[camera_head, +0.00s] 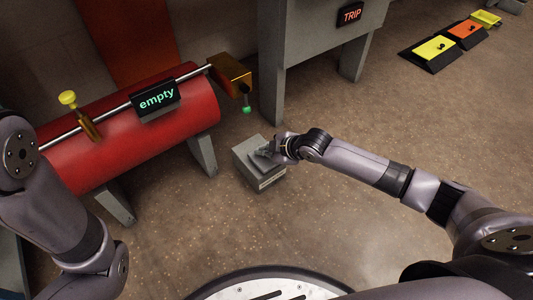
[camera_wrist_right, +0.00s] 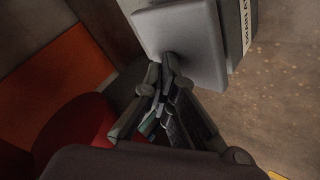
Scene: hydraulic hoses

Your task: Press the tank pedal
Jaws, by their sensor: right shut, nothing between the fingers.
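The pedal is a grey box (camera_head: 269,182) on the floor, right of the red tank (camera_head: 140,135), with a tilted grey plate on top and a white label on its side. My right gripper (camera_head: 265,152) is over the top plate, shut and empty. In the right wrist view the fingertips (camera_wrist_right: 168,60) are at the face of the grey plate (camera_wrist_right: 190,28) and seem to touch it, with a dark shadow there. The label on the box's side is partly cut off. The tank's sign (camera_head: 157,97) reads "empty" in green. My left arm shows at the left; its gripper is out of view.
A grey cabinet on legs (camera_head: 310,40) with a red "TRIP" sign (camera_head: 350,15) stands behind the pedal. Yellow and orange floor plates (camera_head: 434,48) lie far right. Floor right of the pedal is clear.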

